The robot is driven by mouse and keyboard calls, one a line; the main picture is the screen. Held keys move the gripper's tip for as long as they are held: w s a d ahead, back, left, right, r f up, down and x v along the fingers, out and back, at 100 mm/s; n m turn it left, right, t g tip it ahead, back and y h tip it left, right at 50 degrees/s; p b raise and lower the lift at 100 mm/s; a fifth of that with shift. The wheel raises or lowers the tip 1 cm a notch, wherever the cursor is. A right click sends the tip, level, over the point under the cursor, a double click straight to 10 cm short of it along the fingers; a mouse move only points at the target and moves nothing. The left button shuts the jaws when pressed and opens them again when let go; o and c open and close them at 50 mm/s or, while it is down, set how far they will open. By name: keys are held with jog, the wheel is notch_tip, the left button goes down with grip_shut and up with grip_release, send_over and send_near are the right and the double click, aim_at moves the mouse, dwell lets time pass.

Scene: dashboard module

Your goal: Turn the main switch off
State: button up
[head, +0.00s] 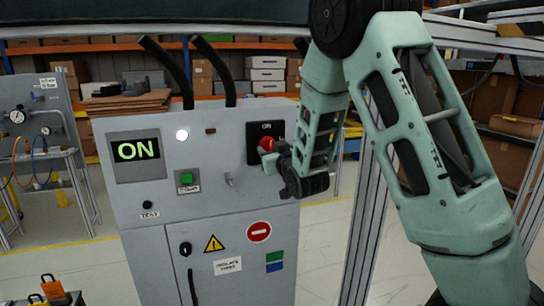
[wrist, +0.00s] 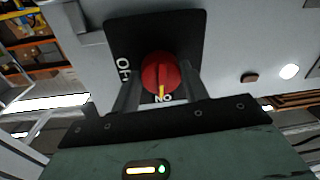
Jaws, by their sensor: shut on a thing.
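The main switch is a red rotary knob (head: 266,143) on a black plate (head: 281,129) at the upper right of the grey cabinet. In the wrist view the red knob (wrist: 159,72) sits between the two fingers of my gripper (wrist: 161,88), which is shut on it. The knob's yellow mark points at the ON label, which appears upside down there; the OFF label is at the left of the plate. In the head view my gripper (head: 271,155) reaches the knob from the right and hides part of it. The display (head: 137,151) reads ON in green.
The cabinet (head: 155,215) also carries a lit white lamp (head: 182,135), a green START button (head: 187,178), a small lever (head: 229,179) and a black TEST button (head: 147,204). Two black cables rise from its top.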

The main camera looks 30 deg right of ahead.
jog(key=m+b, duration=0.7)
jog(key=b, duration=0.2)
jog(key=m+h+b, duration=0.1)
jog(key=m+b, duration=0.6)
jog(key=b, duration=0.2)
jog(key=shift+w+a+f+t+b, duration=0.1)
jog(key=shift+a+f+t+b, duration=0.1)
jog(key=shift+t+b, duration=0.15)
jog(key=m+b, duration=0.1)
jog(key=b, duration=0.1)
jog(key=m+b, duration=0.1)
jog(key=m, duration=0.1)
jog(key=shift+r+b, duration=0.3)
jog(key=shift+b, duration=0.05)
jog(key=shift+m, duration=0.3)
jog(key=o, duration=1)
